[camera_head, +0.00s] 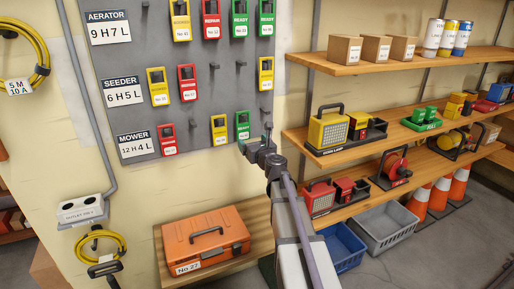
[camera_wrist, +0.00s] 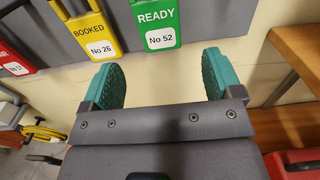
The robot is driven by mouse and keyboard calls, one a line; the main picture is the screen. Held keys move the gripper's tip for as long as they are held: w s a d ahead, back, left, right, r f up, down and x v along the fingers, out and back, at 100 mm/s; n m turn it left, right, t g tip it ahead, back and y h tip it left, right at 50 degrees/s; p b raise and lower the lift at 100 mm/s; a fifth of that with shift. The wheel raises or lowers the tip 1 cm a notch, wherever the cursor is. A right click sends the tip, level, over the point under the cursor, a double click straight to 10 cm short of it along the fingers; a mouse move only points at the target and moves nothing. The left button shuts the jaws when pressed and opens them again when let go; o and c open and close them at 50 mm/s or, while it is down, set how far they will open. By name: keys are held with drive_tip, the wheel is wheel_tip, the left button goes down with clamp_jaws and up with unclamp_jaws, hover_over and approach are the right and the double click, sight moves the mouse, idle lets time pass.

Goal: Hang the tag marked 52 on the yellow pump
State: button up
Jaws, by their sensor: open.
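The green READY tag marked 52 (camera_wrist: 158,24) hangs on the grey board, ahead of my gripper (camera_wrist: 161,76) in the wrist view. In the head view, this tag (camera_head: 242,126) is the green one at the right of the mower row. My gripper (camera_head: 256,141) is open and empty just below it, and the tag lies beyond the gap between the teal fingertips. A yellow machine with a black frame (camera_head: 451,139), which looks like the yellow pump, stands on the middle shelf at right; its details are too small to tell.
A yellow BOOKED tag marked 26 (camera_wrist: 92,32) hangs just left of tag 52. The shelves hold a yellow boxy machine (camera_head: 327,130), a green machine (camera_head: 424,114) and a red machine (camera_head: 396,165). An orange toolbox (camera_head: 206,246) rests on the low bench.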

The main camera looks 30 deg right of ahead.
sight(244, 129)
drive_tip(key=w, duration=0.8)
drive_tip(key=shift+w+d, duration=0.25)
drive_tip(key=shift+w, duration=0.15)
drive_tip(key=shift+c, duration=0.3)
drive_tip(key=c, duration=0.8)
drive_tip(key=shift+r, duration=0.1)
drive_tip(key=shift+r+p, duration=0.75)
drive_tip(key=shift+p, duration=0.1)
drive_tip(key=shift+s, duration=0.1)
drive_tip(key=shift+s+a, duration=0.15)
drive_tip(key=shift+s, duration=1.95)
drive_tip(key=shift+s+a, duration=0.15)
drive_tip(key=shift+s, duration=1.95)
